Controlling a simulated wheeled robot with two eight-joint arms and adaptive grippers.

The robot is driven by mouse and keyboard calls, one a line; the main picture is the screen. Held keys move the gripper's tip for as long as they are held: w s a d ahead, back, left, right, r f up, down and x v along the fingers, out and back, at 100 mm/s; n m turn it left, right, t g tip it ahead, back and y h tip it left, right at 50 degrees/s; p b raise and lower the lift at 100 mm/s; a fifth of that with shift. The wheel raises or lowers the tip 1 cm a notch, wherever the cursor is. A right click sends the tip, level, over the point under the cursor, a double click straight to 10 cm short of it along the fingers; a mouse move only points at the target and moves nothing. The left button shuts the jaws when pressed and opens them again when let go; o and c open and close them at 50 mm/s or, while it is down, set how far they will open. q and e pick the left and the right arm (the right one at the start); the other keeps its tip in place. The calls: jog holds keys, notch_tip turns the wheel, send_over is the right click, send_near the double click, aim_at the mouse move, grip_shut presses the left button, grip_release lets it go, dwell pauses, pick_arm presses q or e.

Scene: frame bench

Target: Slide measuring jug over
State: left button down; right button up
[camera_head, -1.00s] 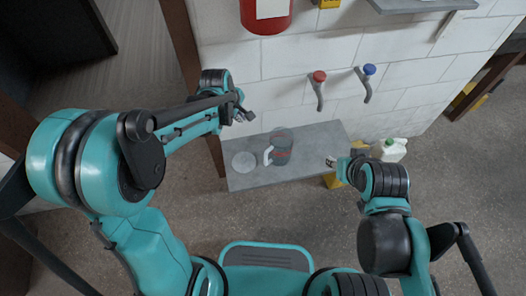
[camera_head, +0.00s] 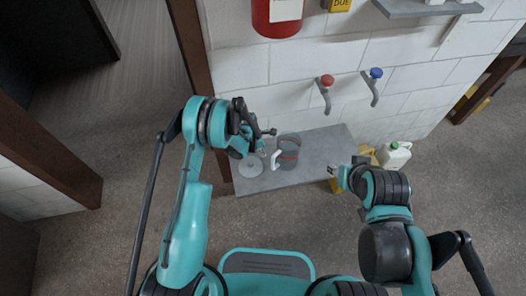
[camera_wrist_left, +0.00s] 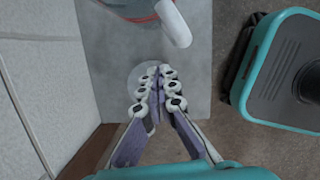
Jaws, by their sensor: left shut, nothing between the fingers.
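The measuring jug (camera_head: 289,151) is a clear, greyish jug with red markings and a white handle on its left side. It stands upright on the grey bench (camera_head: 318,152). In the left wrist view its handle (camera_wrist_left: 174,22) and lower part show at the top edge. My left gripper (camera_head: 264,148) is just left of the jug, above a pale round disc (camera_head: 250,166) on the bench. Its fingers (camera_wrist_left: 158,78) are shut and empty, apart from the handle. My right gripper (camera_head: 335,170) is at the bench's right end; its small fingers do not show clearly.
Red (camera_head: 326,81) and blue (camera_head: 375,74) taps stick out of the white tiled wall above the bench. A red cylinder (camera_head: 277,14) hangs upper left of them. A white canister (camera_head: 394,155) with a green cap stands right of the bench. The bench's right half is clear.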

aim_at(283, 153)
pick_arm(q)
jog(key=w+d+f+b, duration=0.2)
jog(key=d+f+b, duration=0.1)
jog(key=d+f, duration=0.2)
jog(key=shift+w+f, duration=0.2)
jog(key=shift+f, duration=0.3)
jog(key=shift+d, duration=0.1)
